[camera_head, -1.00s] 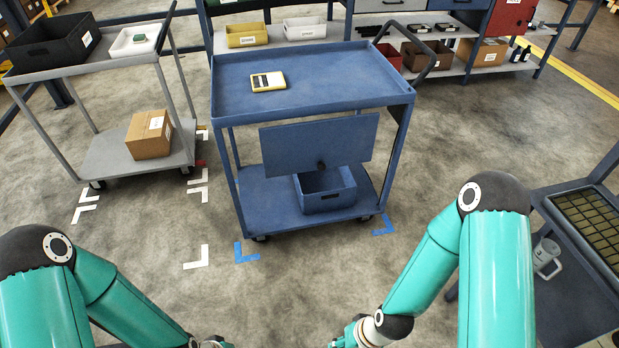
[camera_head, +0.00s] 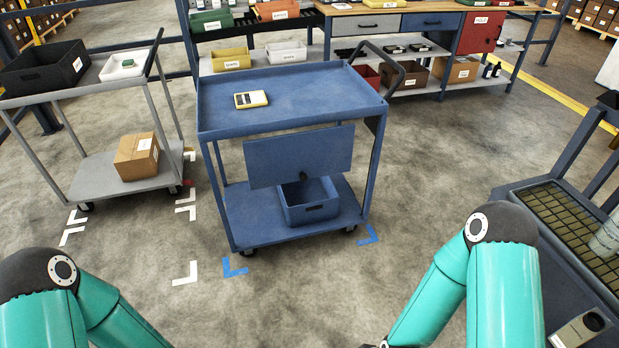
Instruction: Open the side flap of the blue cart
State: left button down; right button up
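The blue cart (camera_head: 285,120) stands in the middle of the head view, with a top tray and a lower shelf. Its side flap (camera_head: 300,156) is a flat blue panel on the side facing me, below the top tray. A small dark knob (camera_head: 303,176) sits near the flap's lower edge. The flap appears to hang down, and its exact tilt is hard to tell. My teal arms show at the lower left and lower right, well short of the cart.
A yellow device (camera_head: 251,99) lies on the cart's top, and a blue bin (camera_head: 309,201) stands on its lower shelf. A grey trolley (camera_head: 125,170) stands left. Another dark-blue trolley (camera_head: 545,240) is close on the right. Floor before the cart is clear.

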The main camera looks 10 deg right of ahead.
aim_at(302, 156)
jog(key=i, duration=0.9)
jog(key=u, duration=0.05)
